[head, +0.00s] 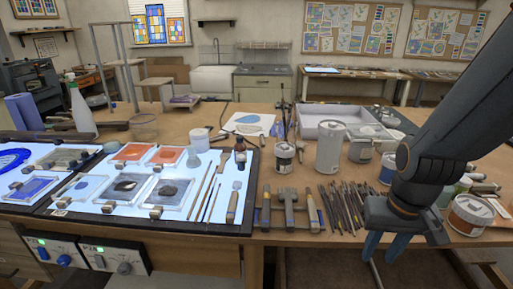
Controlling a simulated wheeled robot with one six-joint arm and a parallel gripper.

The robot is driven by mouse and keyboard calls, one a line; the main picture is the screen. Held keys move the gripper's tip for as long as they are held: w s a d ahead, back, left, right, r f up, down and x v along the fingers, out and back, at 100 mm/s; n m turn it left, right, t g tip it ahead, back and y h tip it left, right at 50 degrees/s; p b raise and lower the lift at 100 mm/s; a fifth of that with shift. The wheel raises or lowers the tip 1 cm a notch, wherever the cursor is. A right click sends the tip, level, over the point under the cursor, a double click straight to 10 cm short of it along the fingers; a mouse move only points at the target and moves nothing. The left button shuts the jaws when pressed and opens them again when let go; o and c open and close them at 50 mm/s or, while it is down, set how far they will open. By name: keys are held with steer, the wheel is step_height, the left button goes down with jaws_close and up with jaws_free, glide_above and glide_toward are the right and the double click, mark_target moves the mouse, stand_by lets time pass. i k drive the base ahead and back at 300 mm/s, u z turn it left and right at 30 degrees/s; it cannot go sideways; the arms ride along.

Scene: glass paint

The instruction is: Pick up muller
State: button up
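A small clear glass piece with a wide base and narrow top (193,158) stands at the back right of the lit panel. It looks like the muller, but it is too small to be sure. My gripper (382,244) hangs at the table's front edge on the right, fingers pointing down. Its two blue fingers are apart with nothing visible between them. The gripper is well to the right of the glass piece and nearer to me.
The lit panel (145,221) holds glass trays and brushes. The table is crowded.

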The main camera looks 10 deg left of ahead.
mark_target(193, 161)
steer(key=z, duration=2.65)
steer(key=k, duration=2.55)
steer(key=u, duration=1.85)
steer(key=i, duration=0.1)
steer(key=z, duration=0.25)
